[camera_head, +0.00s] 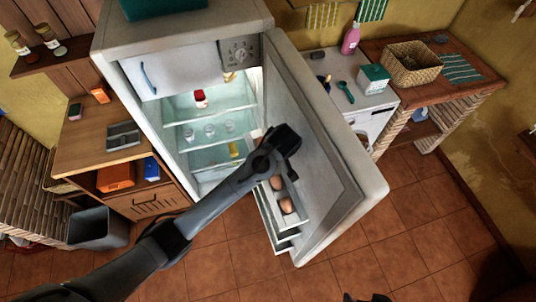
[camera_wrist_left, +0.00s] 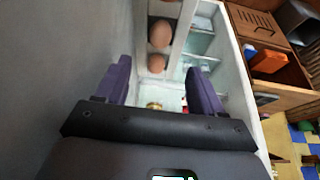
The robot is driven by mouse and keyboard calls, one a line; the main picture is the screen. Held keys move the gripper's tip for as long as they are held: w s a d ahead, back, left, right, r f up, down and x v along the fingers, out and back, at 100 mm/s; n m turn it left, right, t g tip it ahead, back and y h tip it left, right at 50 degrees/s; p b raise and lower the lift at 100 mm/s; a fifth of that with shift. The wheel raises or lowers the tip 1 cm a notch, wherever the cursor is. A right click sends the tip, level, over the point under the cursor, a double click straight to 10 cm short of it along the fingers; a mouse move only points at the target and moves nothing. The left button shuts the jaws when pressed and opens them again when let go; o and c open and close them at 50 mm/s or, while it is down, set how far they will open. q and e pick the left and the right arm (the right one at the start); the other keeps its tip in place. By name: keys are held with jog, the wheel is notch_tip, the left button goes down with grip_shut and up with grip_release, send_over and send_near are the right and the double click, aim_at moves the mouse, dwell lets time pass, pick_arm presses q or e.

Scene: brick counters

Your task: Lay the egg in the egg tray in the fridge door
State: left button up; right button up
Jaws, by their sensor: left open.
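The fridge door (camera_head: 345,195) stands wide open. Two brown eggs (camera_head: 277,183) (camera_head: 286,205) rest in the egg tray (camera_head: 291,222) on its inner side. The eggs also show in the left wrist view (camera_wrist_left: 160,33) (camera_wrist_left: 157,63), beyond my fingers. My left gripper (camera_wrist_left: 160,78) is open, with purple fingers apart and no egg between them. In the head view, my left arm reaches across the fridge opening, and its dark hand is close to the door's inner face above the eggs. Its fingertips are hard to make out there.
The fridge shelves (camera_head: 210,112) hold a red-topped jar (camera_head: 200,98) and several glasses. A small brass-coloured item (camera_wrist_left: 154,105) shows between my fingers in the wrist view. A wooden cabinet (camera_head: 88,140) stands left, a basket (camera_head: 412,63) right. A dark part shows at the bottom edge.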

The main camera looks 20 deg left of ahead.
pick_arm(q)
jog(key=s+f+m+h, duration=0.1)
jog(key=s+f+m, duration=0.2)
jog(key=s, duration=0.6)
jog(key=s+f+m+h, duration=0.2)
jog(key=s, duration=0.6)
jog(key=s+a+r+m, duration=0.1)
jog(key=s+a+m, duration=0.1)
jog(key=s, duration=0.5)
jog(key=s+a+r+m, duration=0.1)
jog(key=s+a+m, duration=0.1)
jog(key=s+a, duration=0.2)
jog(key=s, duration=0.2)
jog(key=shift+s+a+r, duration=0.2)
jog(key=shift+s+r, duration=0.1)
jog(key=shift+s, duration=0.1)
